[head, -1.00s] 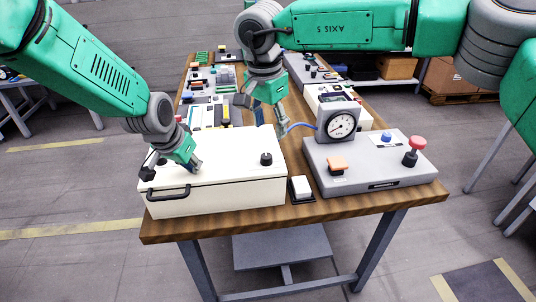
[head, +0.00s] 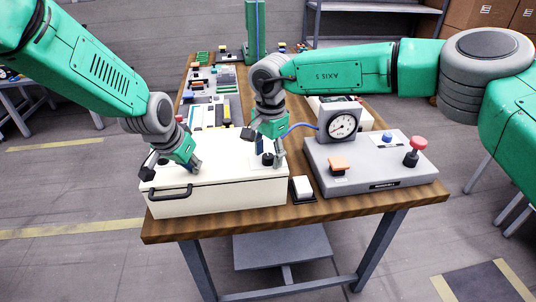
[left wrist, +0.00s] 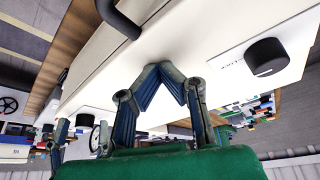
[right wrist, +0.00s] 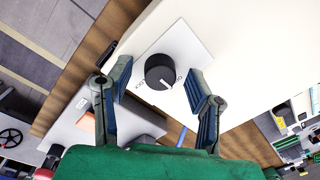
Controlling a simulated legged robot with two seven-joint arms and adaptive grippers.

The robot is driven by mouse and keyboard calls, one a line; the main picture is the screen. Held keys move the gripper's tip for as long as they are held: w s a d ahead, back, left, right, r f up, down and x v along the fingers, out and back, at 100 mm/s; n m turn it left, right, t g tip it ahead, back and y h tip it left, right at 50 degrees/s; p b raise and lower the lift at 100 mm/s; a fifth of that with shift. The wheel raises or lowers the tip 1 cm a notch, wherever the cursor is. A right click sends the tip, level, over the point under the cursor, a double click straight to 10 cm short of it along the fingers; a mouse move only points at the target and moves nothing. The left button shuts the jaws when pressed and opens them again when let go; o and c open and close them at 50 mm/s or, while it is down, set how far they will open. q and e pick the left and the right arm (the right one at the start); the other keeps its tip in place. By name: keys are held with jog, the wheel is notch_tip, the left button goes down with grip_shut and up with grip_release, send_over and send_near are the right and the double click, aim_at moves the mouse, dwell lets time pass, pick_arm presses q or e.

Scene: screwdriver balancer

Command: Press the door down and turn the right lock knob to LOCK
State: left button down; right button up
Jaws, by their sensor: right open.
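The white door (head: 225,168) is the top of a white box with a black front handle (head: 170,192); it looks lowered. The right lock knob (head: 267,160) is black and round; it shows on its white plate in the right wrist view (right wrist: 160,70). My right gripper (head: 270,150) is open, with its fingers on either side of this knob, not visibly gripping it. The exact knob setting is hard to read. The left lock knob (left wrist: 267,57) sits beside the word LOCK. My left gripper (head: 196,167) is shut and empty, its fingertips at the door's top; contact is hard to confirm.
A grey gauge station (head: 370,165) with an orange switch (head: 339,163) and a red button (head: 418,143) stands to the right. A white rocker switch (head: 303,187) lies between it and the box. Several devices crowd the bench behind. The bench's front edge is close.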

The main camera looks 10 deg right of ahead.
pick_arm(q)
jog(key=shift+f, duration=0.1)
pick_arm(e)
jog(key=shift+f, duration=0.1)
grip_shut()
jog(key=shift+m, duration=0.4)
jog(key=m, duration=0.4)
pick_arm(q)
jog(key=shift+s, duration=0.1)
pick_arm(e)
jog(key=m, duration=0.4)
jog(key=shift+m+h, duration=0.3)
pick_arm(q)
jog(key=shift+d, duration=0.1)
pick_arm(e)
jog(key=m, duration=0.4)
jog(key=shift+w+a, duration=0.1)
jog(key=m, duration=0.4)
jog(key=shift+m, duration=0.4)
